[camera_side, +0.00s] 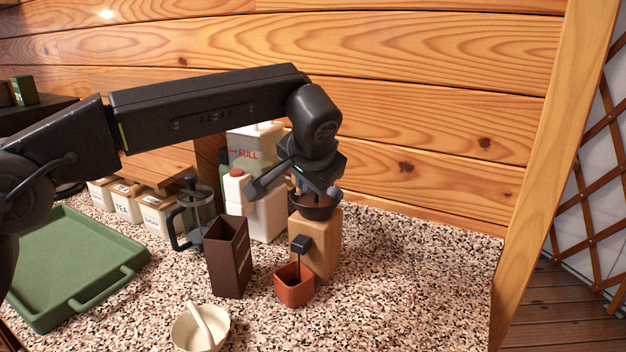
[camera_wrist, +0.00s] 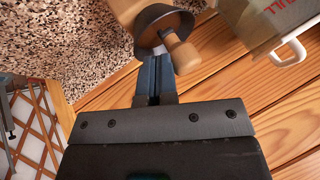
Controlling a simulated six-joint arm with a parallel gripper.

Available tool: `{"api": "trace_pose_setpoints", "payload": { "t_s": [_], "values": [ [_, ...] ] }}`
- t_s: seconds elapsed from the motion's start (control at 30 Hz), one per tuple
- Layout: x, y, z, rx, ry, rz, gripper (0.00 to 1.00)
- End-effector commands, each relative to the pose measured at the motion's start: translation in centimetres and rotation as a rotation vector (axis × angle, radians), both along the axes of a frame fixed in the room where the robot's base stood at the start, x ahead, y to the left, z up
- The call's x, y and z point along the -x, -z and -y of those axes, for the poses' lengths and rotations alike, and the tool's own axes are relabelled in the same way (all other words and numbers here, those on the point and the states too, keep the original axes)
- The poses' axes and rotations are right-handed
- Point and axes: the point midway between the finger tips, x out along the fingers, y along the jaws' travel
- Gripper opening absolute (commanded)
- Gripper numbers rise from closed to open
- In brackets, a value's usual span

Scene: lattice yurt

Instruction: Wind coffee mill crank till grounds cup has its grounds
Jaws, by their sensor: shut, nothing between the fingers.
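The coffee mill (camera_side: 322,240) is a pale wooden block with a dark bowl-shaped top (camera_side: 317,209). A small black part (camera_side: 301,243) sticks out of its front. The red-brown grounds cup (camera_side: 294,288) stands at its foot; its inside looks dark, and I cannot tell grounds from shadow. In the wrist view, the mill's dark bowl (camera_wrist: 158,23) and the crank's wooden knob (camera_wrist: 183,53) show just beyond my gripper (camera_wrist: 153,62). My gripper is shut and empty, its tips beside the knob; I cannot tell whether they touch. In the side view, my gripper hides most of the crank.
A dark brown box (camera_side: 229,258) stands left of the mill, with a glass press (camera_side: 197,212) and a white container (camera_side: 267,215) behind. A pale bowl with a pestle (camera_side: 200,328) is in front. A green tray (camera_side: 75,262) lies left. The speckled counter is clear to the right.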

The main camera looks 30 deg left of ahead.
Motion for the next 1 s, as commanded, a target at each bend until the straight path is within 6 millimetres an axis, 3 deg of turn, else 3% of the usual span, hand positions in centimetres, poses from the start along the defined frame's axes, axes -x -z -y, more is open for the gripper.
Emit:
{"api": "trace_pose_setpoints", "payload": {
  "t_s": [0.37, 1.0],
  "values": [
    [0.4, -0.1, -1.5, -0.001, 0.145, 0.000, 0.00],
    [-0.3, 0.0, -6.8, 0.003, 0.734, 0.003, 0.00]
  ]
}}
